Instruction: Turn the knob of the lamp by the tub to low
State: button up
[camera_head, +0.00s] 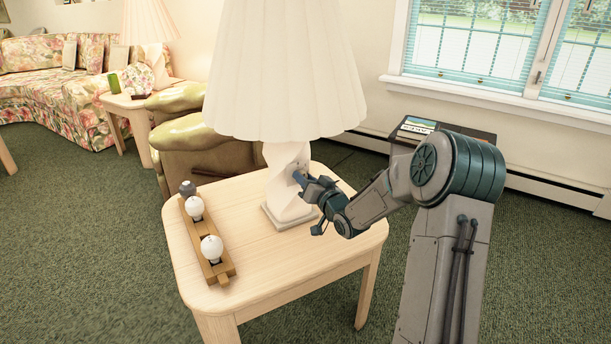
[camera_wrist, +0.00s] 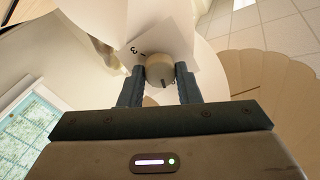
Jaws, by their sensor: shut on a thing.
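A white lamp (camera_head: 290,185) with a twisted base and a pleated shade (camera_head: 285,70) stands on the near wooden table (camera_head: 255,275). My gripper (camera_head: 303,182) reaches in from the right at the lamp's base. In the wrist view, a round beige knob (camera_wrist: 159,68) sits between the fingertips of my gripper (camera_wrist: 160,76), which is shut on it. A dark mark shows on the knob's lower edge. A "3" and another small mark are printed beside the knob; the other markings are hidden or too small to read. I cannot make out a tub.
A wooden holder (camera_head: 222,268) with white bulbs lies on the table's left side. A second lamp (camera_head: 150,25) stands on a far side table (camera_head: 125,102). A green armchair (camera_head: 190,135) is behind the near table. Carpet (camera_head: 105,260) is clear to the left.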

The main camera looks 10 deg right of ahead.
jog(key=shift+f+m+p, duration=0.1)
jog(key=shift+m+p, duration=1.75)
jog(key=shift+m, duration=1.65)
jog(key=o, duration=1)
jog(key=shift+s, duration=0.15)
jog(key=p+v, duration=0.2)
jog(key=v, duration=1.1)
jog(key=shift+s+f, duration=0.2)
jog(key=shift+s, duration=0.1)
